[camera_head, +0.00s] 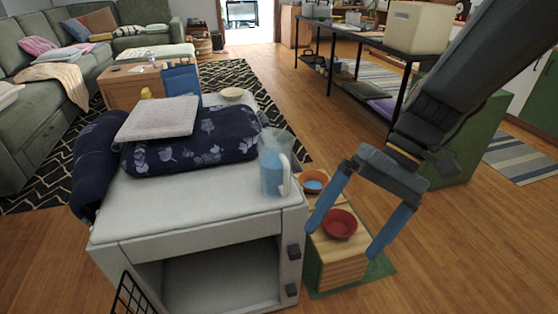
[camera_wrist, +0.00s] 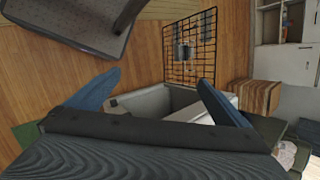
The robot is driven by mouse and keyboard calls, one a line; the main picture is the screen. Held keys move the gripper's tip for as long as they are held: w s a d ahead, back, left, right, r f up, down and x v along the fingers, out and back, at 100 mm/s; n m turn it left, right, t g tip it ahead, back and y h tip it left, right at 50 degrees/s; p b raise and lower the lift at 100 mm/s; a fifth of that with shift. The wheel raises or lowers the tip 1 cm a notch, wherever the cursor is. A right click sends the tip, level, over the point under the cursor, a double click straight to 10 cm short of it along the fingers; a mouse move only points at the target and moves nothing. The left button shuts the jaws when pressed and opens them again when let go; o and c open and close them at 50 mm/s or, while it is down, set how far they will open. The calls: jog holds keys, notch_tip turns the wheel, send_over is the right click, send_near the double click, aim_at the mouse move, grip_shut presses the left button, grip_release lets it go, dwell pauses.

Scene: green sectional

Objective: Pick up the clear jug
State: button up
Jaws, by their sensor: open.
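The clear jug (camera_head: 272,165) stands upright on the right edge of a white cabinet top (camera_head: 200,205) in the head view. It looks bluish and see-through, with a pale handle on its right side. My gripper (camera_head: 341,240) is open and empty, to the right of the jug and apart from it, its blue fingers pointing down on either side of a red bowl in the picture. In the wrist view my gripper (camera_wrist: 160,85) shows two spread blue fingers with nothing between them. I cannot make out the jug in the wrist view.
A dark blue patterned cushion (camera_head: 225,140) with a grey pad (camera_head: 158,118) lies behind and left of the jug. A red bowl (camera_head: 339,224) and an orange bowl (camera_head: 313,182) sit on a low wooden stand right of the cabinet. A black wire grid (camera_wrist: 190,48) shows in the wrist view.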

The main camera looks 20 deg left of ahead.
jog(key=w+a+g+y+p, duration=0.1)
jog(key=w+a+y+p, duration=0.3)
jog(key=w+a+y, duration=0.3)
jog(key=m+t+y+p, duration=0.2)
jog(key=t+y+p, duration=0.15)
jog(key=y, duration=0.25)
send_near(289, 180)
jog(key=a, duration=0.8)
jog(key=a+f, duration=0.1)
jog(key=a, duration=0.1)
jog(key=shift+s+a+p, duration=0.3)
jog(key=shift+a+p, duration=0.05)
jog(key=shift+r, duration=0.1)
jog(key=c, duration=1.4)
